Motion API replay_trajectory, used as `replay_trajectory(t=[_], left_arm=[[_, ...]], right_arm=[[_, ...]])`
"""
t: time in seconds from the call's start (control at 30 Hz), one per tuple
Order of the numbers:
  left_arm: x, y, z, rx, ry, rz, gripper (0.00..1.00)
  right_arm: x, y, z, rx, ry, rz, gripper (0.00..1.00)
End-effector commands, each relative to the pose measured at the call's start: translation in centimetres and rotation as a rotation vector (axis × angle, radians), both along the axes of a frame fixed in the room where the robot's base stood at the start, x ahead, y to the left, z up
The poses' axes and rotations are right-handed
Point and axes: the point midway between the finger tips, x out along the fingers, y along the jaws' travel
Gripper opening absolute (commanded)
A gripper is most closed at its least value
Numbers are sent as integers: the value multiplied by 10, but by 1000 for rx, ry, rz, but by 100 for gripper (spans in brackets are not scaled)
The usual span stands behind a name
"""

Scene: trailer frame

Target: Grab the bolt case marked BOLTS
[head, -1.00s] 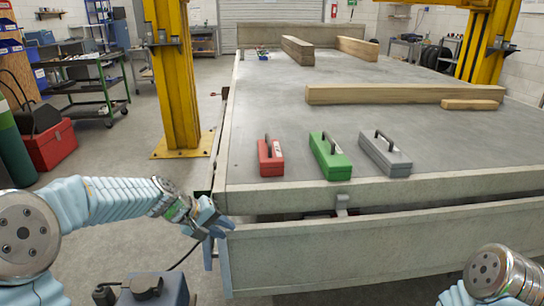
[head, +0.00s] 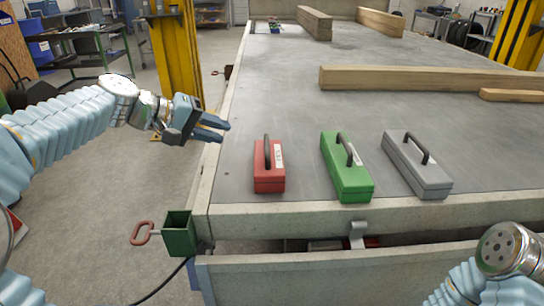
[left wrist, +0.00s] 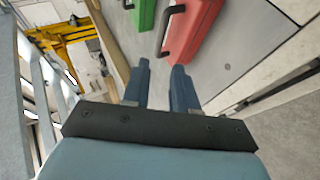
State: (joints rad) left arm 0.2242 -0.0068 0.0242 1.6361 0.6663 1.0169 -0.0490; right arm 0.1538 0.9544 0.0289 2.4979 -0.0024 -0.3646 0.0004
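Three cases with black handles stand on the grey trailer bed: a red case (head: 269,168), a green case (head: 346,168) and a grey case (head: 417,166). The red case has a white label, too small to read; I cannot tell which case is marked BOLTS. My left gripper (head: 224,130) is open and empty, up and left of the red case, near the bed's left edge. In the left wrist view, the red case (left wrist: 197,25) and part of the green case (left wrist: 143,14) lie beyond the open fingers (left wrist: 161,65). My right gripper is out of view.
Wooden beams (head: 420,78) lie behind the cases. A raised concrete-like rim (head: 380,216) runs along the bed's front. A green bracket with a red handle (head: 179,234) sits at the front left corner. A yellow post (head: 176,60) stands left of the bed.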

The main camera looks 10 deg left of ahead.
Motion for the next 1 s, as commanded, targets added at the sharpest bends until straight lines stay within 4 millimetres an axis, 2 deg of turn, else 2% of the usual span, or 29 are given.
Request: replay_trajectory(t=[0.3,0.47,0.8,1.0], left_arm=[[37,-40,-33,-1,2,-3,27],[44,-49,-40,0,1,-2,27],[73,-76,-65,0,2,-1,27],[75,-78,-67,-1,1,0,27]], right_arm=[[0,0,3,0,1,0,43],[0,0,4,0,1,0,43],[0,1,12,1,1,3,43],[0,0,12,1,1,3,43]])
